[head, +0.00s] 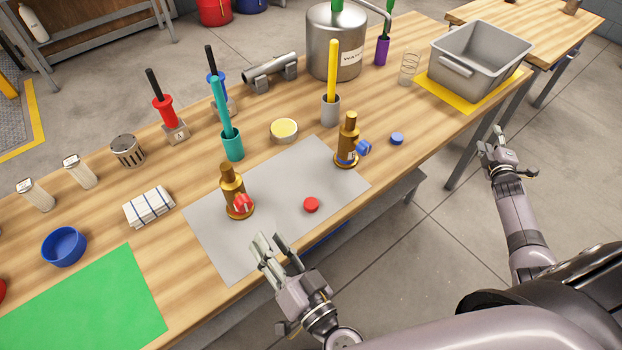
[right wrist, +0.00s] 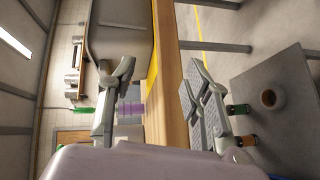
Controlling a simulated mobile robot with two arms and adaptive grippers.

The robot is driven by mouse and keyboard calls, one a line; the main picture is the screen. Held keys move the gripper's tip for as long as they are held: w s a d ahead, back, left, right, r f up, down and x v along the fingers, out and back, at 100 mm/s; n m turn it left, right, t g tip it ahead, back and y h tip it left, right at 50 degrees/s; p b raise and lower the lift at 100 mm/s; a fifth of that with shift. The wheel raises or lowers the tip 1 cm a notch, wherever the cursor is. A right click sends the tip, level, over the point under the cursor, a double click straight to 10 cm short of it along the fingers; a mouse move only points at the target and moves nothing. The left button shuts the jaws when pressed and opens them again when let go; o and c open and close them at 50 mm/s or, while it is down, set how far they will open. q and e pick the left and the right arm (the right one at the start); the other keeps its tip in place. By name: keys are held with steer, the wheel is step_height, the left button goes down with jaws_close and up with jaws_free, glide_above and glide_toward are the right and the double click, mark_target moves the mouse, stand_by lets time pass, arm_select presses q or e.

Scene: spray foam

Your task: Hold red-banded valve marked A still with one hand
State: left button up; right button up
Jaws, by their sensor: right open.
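The red-banded valve (head: 231,190) is a brass body with a red knob low on its front side. It stands upright on the grey mat (head: 205,228); I cannot read a letter on it. My left gripper (head: 273,241) is open and empty in front of the valve, a little to its right and apart from it. My right gripper (head: 497,145) is off the table's right edge, far from the valve; its spread, empty fingers show in the right wrist view (right wrist: 155,95).
A blue-knobbed brass valve (head: 348,140), a red cap (head: 311,205) and a blue cap (head: 397,138) are nearby. Behind stand a teal tool in its holder (head: 233,148), a yellow tin (head: 284,130) and a metal tank (head: 335,45). A grey bin (head: 480,60) is far right.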

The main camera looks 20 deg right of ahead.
steer(key=w+d+r+n+t+h, duration=0.1)
steer(key=d+r+n+t, duration=0.1)
steer(key=r, duration=0.6)
steer(key=w+d+r+n+t, duration=0.1)
steer(key=w+d+r, duration=0.1)
steer(key=r, duration=0.6)
steer(key=w+a+r+n+t+y, duration=0.4)
steer(key=a+r+n+y, duration=0.2)
steer(key=a+n, duration=0.5)
steer(key=n+g+y, duration=1.1)
steer(key=n+y, duration=0.8)
steer(key=n, duration=0.5)
glide_toward(232, 170)
steer(key=x, duration=1.1)
steer(key=shift+w+a+f, duration=0.1)
steer(key=shift+w, duration=0.05)
steer(key=shift+c, duration=0.4)
